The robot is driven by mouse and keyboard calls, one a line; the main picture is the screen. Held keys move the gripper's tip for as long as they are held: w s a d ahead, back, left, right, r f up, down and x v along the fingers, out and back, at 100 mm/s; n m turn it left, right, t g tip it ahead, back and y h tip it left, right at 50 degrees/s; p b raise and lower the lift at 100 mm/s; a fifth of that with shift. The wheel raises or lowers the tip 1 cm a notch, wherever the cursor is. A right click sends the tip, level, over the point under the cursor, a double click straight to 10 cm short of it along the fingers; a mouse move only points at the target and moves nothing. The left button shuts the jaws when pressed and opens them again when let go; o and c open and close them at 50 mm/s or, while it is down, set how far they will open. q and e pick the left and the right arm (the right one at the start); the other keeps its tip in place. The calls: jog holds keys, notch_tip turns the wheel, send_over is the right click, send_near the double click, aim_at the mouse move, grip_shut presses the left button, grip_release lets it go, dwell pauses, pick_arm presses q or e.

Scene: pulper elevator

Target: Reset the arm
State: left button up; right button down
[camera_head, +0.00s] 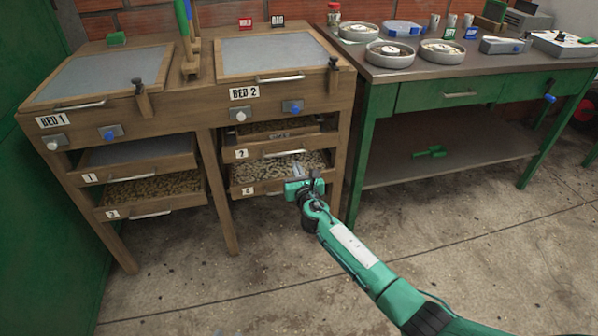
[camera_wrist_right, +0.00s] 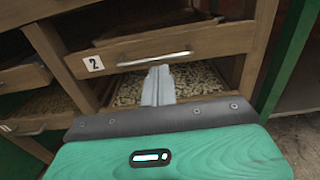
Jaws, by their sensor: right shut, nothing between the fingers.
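My right gripper (camera_head: 309,177) is shut and empty in front of the wooden two-bed cabinet, close to the right end of drawer 4 (camera_head: 248,190). In the right wrist view its closed fingers (camera_wrist_right: 158,86) point at the tray of pale beans (camera_wrist_right: 203,78) below drawer 2 (camera_wrist_right: 218,38). I cannot tell whether the fingers touch anything. The right arm reaches in from the lower right. My left gripper is out of view.
A green workbench (camera_head: 420,95) with dishes and scales stands at the right. The concrete floor (camera_head: 190,285) in front is clear.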

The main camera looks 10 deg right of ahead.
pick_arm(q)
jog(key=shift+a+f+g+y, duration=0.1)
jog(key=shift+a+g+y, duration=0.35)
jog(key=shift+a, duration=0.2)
pick_arm(e)
jog(key=shift+s, duration=1.2)
